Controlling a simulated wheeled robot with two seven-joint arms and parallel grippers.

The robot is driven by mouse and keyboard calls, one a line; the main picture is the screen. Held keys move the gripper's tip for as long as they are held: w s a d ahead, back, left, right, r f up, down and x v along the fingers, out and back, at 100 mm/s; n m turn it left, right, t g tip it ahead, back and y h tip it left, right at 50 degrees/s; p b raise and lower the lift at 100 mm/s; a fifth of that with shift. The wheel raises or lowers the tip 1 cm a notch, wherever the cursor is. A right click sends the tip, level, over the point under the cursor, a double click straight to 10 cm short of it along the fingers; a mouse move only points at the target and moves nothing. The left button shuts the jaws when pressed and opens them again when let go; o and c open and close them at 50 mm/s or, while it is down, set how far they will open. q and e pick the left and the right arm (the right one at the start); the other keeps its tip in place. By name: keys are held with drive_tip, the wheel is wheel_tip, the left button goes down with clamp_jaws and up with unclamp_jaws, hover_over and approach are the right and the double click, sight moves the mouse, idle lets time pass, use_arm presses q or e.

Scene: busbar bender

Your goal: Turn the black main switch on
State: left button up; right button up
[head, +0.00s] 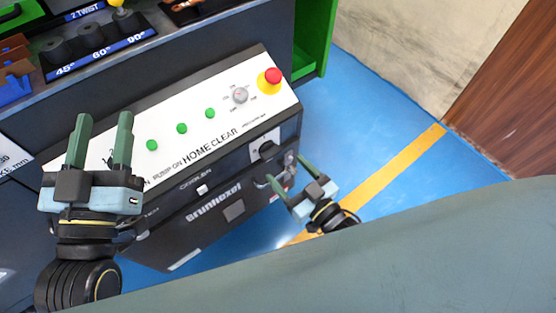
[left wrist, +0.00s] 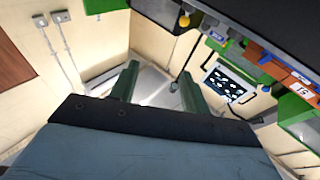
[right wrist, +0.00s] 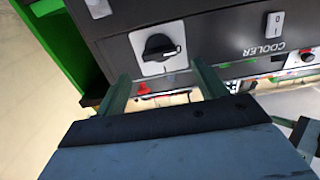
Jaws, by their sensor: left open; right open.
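The black main switch (head: 267,149) is a rotary knob on a pale square plate on the front of the machine cabinet, near its right end. It also shows in the right wrist view (right wrist: 160,47), with its handle lying roughly sideways. My right gripper (head: 288,170) is open and empty, just below and in front of the switch, not touching it as far as I can see. In the right wrist view its fingers (right wrist: 157,85) point at the cabinet below the knob. My left gripper (head: 103,122) is open and empty, above the panel's left part.
The panel carries several green buttons (head: 182,128), a grey dial (head: 239,95) and a red emergency stop (head: 273,75) on yellow. A white cooler switch (right wrist: 274,24) sits beside the main switch. A green frame (head: 316,40) stands behind. Blue floor (head: 375,135) to the right is free.

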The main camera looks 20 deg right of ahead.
sight(274, 156)
drive_tip(key=b+x, duration=0.1)
drive_tip(key=x, duration=0.2)
drive_tip(key=shift+w+a, duration=0.15)
drive_tip(key=shift+w, duration=0.25)
use_arm(q)
drive_tip(key=shift+s+r+t+h, duration=0.15)
drive_tip(key=shift+s+r+t, duration=0.15)
drive_tip(key=shift+r+t, duration=0.3)
drive_tip(key=shift+s+r+t+h, duration=0.2)
drive_tip(key=shift+s+r+t, duration=0.15)
drive_tip(key=shift+r+t, duration=0.25)
drive_tip(key=shift+s+r+t+h, duration=0.15)
drive_tip(key=shift+s+r+t, duration=0.15)
drive_tip(key=shift+r+t, duration=0.3)
use_arm(e)
drive_tip(key=shift+w+a, duration=0.2)
drive_tip(key=shift+w, duration=0.3)
use_arm(q)
drive_tip(key=shift+r, duration=0.1)
use_arm(e)
drive_tip(key=c, duration=1)
